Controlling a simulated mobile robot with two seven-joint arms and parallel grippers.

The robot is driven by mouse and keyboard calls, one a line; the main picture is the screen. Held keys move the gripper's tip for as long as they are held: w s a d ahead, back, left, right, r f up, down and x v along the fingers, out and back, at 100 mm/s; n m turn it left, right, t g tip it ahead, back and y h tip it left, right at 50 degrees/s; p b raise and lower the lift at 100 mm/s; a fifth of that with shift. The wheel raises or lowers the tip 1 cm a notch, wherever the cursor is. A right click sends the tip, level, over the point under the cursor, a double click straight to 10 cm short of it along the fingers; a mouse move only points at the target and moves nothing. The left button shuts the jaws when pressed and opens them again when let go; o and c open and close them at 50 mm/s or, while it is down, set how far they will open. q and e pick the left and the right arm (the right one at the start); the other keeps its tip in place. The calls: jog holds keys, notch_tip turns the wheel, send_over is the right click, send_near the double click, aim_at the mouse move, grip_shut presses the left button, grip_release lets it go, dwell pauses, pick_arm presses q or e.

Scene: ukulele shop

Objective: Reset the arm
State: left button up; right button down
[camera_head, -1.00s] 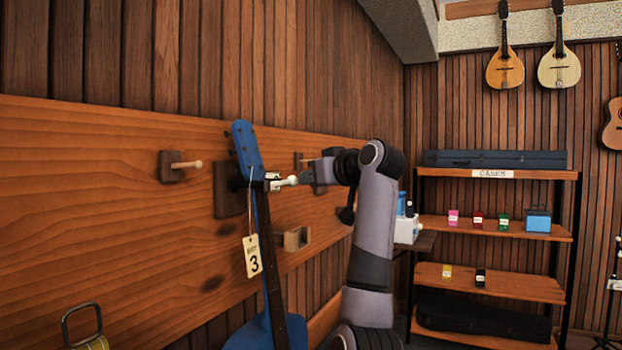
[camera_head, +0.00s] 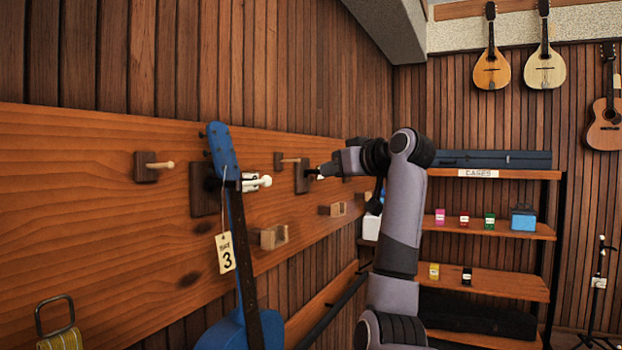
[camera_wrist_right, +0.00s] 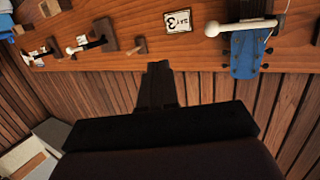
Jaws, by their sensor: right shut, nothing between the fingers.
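My right gripper (camera_head: 324,173) is shut and empty in the head view, out in front of the plank to the right of the blue ukulele (camera_head: 228,335). Its closed dark fingers (camera_wrist_right: 158,80) show in the right wrist view, clear of the instrument. The ukulele hangs upright at a wall hanger with a white-tipped arm (camera_head: 258,182), and a tag with a 3 (camera_head: 225,253) hangs from its headstock. My left gripper is not in view.
The wooden plank (camera_head: 80,210) carries pegs (camera_head: 160,165), small wooden blocks (camera_head: 272,237) and more hangers. A shelf unit (camera_head: 500,230) with small boxes and cases stands at the right. A yellow item with a metal loop (camera_head: 58,340) is at lower left.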

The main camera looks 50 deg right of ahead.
jog(key=shift+s+d+r, duration=0.2)
jog(key=shift+s+d, duration=0.1)
jog(key=shift+s, duration=0.4)
jog(key=shift+s+d+r, duration=0.15)
jog(key=shift+s+d, duration=0.15)
jog(key=shift+s, duration=0.4)
